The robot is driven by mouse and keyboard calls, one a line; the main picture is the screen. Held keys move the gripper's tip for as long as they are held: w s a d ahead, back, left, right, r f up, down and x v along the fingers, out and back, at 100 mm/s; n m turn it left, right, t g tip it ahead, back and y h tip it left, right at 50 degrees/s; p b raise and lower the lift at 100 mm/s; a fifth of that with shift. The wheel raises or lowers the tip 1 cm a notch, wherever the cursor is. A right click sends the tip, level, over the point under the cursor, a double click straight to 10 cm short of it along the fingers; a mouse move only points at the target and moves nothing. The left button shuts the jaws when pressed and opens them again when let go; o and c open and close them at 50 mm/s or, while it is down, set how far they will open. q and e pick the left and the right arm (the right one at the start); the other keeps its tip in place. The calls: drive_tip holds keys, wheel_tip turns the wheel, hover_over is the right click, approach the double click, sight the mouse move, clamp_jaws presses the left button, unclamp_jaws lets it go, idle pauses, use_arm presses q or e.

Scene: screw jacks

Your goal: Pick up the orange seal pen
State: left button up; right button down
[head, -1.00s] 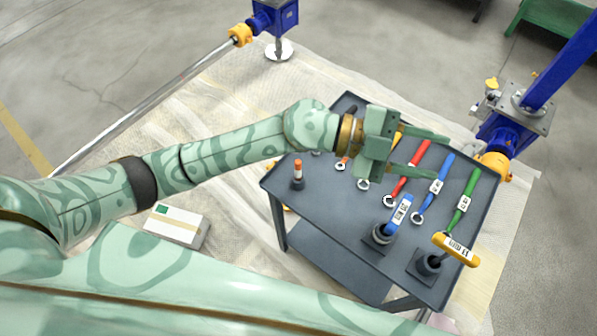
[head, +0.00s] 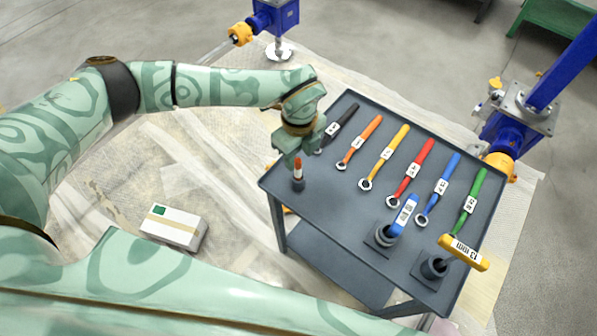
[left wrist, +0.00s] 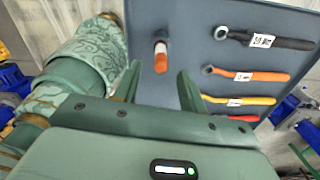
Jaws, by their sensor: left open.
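The orange seal pen (head: 298,173) stands upright in a small dark holder at the left corner of the grey cart top. It is orange with a white band, and its upper part is close to or behind my gripper in the head view. My left gripper (head: 297,162) is open above the pen, its fingers pointing down towards it. In the left wrist view the pen (left wrist: 161,60) shows between the two fingertips (left wrist: 158,72), with no contact visible. How far the tips are above it I cannot tell. My right gripper is not in view.
Several coloured ring-ended wrenches lie on the grey cart (head: 335,225), right of the pen. A blue-handled tool (head: 404,214) and a yellow-handled tool (head: 463,253) stand in holders near the front. A white box (head: 173,226) lies on the floor left of the cart.

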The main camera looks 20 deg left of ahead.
sight(298, 160)
use_arm(q)
wheel_tip(298, 160, down, 6)
drive_tip(key=shift+w+a+b, duration=0.15)
drive_tip(key=shift+b, duration=0.8)
drive_tip(key=shift+r, duration=0.1)
clamp_jaws()
